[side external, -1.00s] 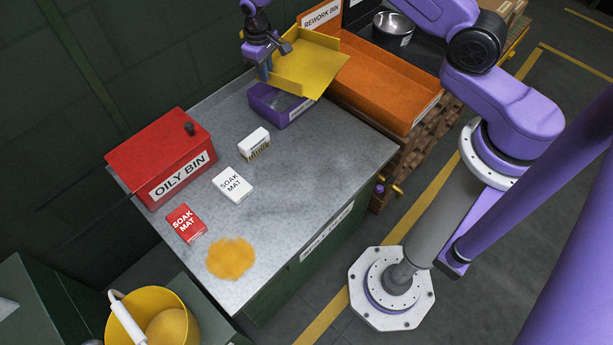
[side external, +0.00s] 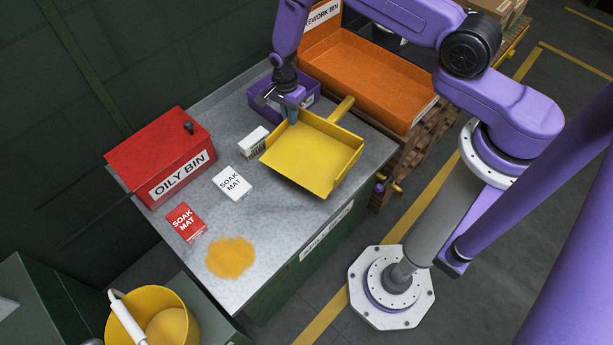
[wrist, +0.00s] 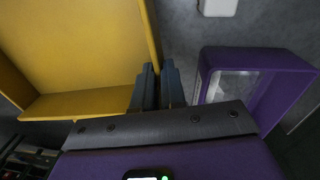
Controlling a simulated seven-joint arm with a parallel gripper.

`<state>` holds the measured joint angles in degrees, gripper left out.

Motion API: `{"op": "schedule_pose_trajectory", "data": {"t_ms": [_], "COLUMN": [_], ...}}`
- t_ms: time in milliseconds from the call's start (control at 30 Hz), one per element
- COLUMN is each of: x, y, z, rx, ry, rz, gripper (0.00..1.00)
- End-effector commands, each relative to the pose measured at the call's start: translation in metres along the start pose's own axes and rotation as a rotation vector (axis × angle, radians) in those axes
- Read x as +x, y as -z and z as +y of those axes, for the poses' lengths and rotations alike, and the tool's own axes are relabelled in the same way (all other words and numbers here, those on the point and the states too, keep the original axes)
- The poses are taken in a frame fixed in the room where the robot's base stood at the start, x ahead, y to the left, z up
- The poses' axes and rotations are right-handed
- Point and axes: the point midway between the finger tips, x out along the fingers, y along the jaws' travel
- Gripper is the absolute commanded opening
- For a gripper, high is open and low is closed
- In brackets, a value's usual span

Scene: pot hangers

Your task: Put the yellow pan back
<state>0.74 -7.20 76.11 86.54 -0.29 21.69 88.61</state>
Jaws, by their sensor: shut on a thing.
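I cannot tell whether the pan touches the bench. The purple open tray (side external: 307,88) stands just behind the gripper; it also shows in the wrist view (wrist: 245,58).
White (side external: 233,183) and red (side external: 186,221) soak mat packs, an orange spill (side external: 230,257) and a red oily bin (side external: 160,158) are further left. An orange rework bin (side external: 365,75) stands behind. The front middle of the bench is clear.

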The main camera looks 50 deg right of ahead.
Motion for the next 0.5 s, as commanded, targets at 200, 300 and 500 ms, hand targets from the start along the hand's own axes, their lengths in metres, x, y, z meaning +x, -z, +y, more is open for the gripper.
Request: {"op": "schedule_pose_trajectory", "data": {"t_ms": [200,300,500], "x": [0.014,0.028,0.051], "y": [0.000,0.000,0.000], "z": [0.007,0.007,0.005], "rx": [0.136,0.145,0.143], "ry": [-0.001,-0.001,-0.001], "rz": [-0.010,-0.011,-0.011], "gripper": [0.00,0.00,0.00]}}
